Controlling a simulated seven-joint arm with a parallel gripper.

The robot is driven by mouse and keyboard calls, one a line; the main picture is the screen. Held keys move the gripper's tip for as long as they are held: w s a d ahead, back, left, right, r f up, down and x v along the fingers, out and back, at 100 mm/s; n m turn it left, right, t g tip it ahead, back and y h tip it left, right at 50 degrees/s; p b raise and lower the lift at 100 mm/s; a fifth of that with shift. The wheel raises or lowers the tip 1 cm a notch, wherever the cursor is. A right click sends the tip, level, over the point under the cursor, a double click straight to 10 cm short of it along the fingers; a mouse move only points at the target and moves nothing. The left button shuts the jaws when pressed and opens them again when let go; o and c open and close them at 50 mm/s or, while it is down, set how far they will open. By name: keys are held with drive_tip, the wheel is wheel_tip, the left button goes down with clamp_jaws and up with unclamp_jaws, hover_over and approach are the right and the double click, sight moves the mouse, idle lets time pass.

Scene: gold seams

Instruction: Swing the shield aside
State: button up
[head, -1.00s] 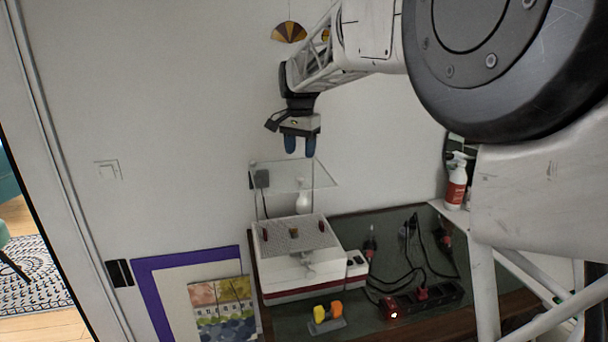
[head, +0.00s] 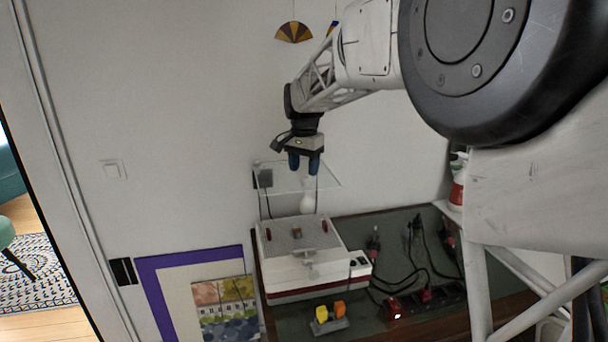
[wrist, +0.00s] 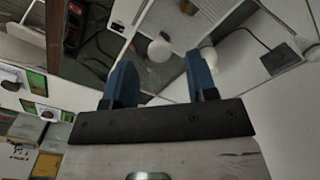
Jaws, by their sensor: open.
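The shield looks like a clear flat panel (head: 322,182) standing above a white machine (head: 300,290) with a red stripe and a speckled top. The panel lies roughly level, with a dark bracket (head: 264,178) at its left end. My gripper (head: 304,172) points down with two blue fingers apart and empty. In the head view its fingertips overlap the panel; I cannot tell whether they touch it. In the wrist view the blue fingers (wrist: 162,88) are spread, with the panel's edges and a white rounded thing (wrist: 160,50) beyond them.
Black cables and a power strip (head: 440,299) lie on the dark desk right of the machine. A yellow and orange item (head: 328,314) sits in front. A spray bottle (head: 457,185) stands at the right. The wall is behind; a fan ornament (head: 294,32) hangs above.

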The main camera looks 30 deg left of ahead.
drive_tip(key=shift+f, duration=1.25)
clamp_jaws()
